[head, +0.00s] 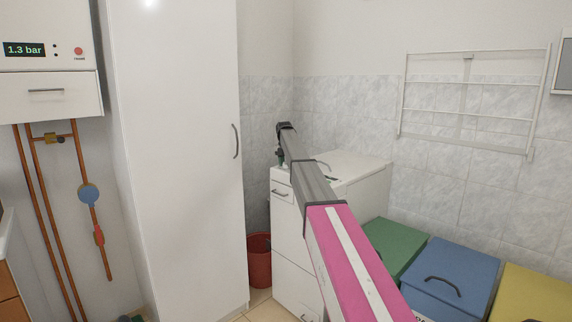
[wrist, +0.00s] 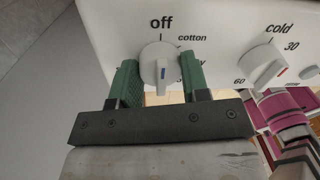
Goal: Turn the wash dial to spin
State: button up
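In the head view my gripper (head: 281,155) is at the white washer (head: 372,172); the dial is hidden there.
A second dial (wrist: 262,65), marked cold, 30 and 60, is to the right. A tall white cabinet (head: 180,150) stands left of the washer, with a red bucket (head: 260,262) between. Green (head: 398,245), blue (head: 450,275) and yellow (head: 530,297) bins are at the right.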

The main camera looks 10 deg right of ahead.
jog(key=shift+c, duration=1.2)
